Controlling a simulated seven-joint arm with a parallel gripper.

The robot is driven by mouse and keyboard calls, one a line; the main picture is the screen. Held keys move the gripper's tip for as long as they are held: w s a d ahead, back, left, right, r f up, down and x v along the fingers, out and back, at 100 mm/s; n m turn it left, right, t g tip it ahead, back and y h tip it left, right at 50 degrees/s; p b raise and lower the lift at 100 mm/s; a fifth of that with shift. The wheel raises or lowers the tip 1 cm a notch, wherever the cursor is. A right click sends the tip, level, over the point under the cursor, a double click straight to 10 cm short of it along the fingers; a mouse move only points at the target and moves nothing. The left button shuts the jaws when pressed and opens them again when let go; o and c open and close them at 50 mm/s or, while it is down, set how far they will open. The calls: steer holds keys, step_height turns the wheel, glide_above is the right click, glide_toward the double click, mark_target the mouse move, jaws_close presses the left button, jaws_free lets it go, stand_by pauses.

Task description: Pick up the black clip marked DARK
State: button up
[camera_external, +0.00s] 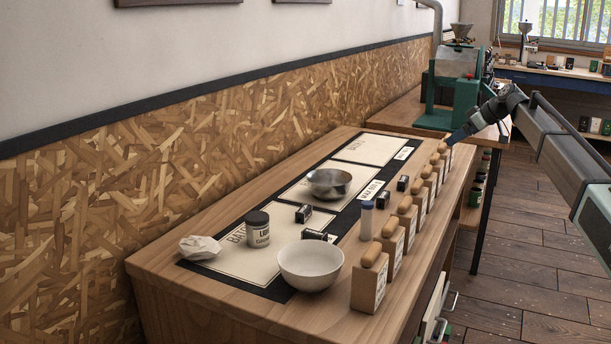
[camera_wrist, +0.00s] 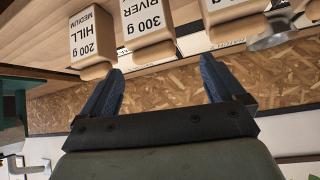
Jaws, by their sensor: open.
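Several small black clips with pale labels lie on the bench in the external view: one beside the jar (camera_external: 303,214), one partly behind the white bowl (camera_external: 315,235), and two farther back (camera_external: 383,199) and (camera_external: 403,184). Their lettering is too small to read, so I cannot tell which is marked DARK. My gripper (camera_external: 458,135) is at the far end of the bench, above the far end of the block row and away from the clips. In the wrist view my gripper (camera_wrist: 160,75) has its blue fingers spread wide with nothing between them. No clip is identifiable there.
Wooden-topped blocks (camera_external: 369,285) line the bench's right edge; the wrist view shows one reading HILL (camera_wrist: 93,38) and one reading RIVER (camera_wrist: 138,25). A white bowl (camera_external: 310,266), metal bowl (camera_external: 328,184), dark-lidded jar (camera_external: 257,230), blue-capped tube (camera_external: 366,222) and crumpled paper (camera_external: 200,247) stand nearby.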

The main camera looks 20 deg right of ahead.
steer(key=s+a+r+n+g+h, duration=0.15)
steer(key=a+g, duration=0.35)
steer(key=a, duration=1.3)
steer(key=n+g+h, duration=0.2)
steer(key=h, duration=0.2)
glide_above(384, 194)
steer(key=shift+m, duration=0.25)
step_height(384, 194, down, 8)
steer(key=shift+d, duration=0.15)
steer(key=shift+a+f, duration=0.2)
steer(key=shift+f, duration=2.65)
steer(key=shift+c, duration=0.4)
steer(key=c, duration=1)
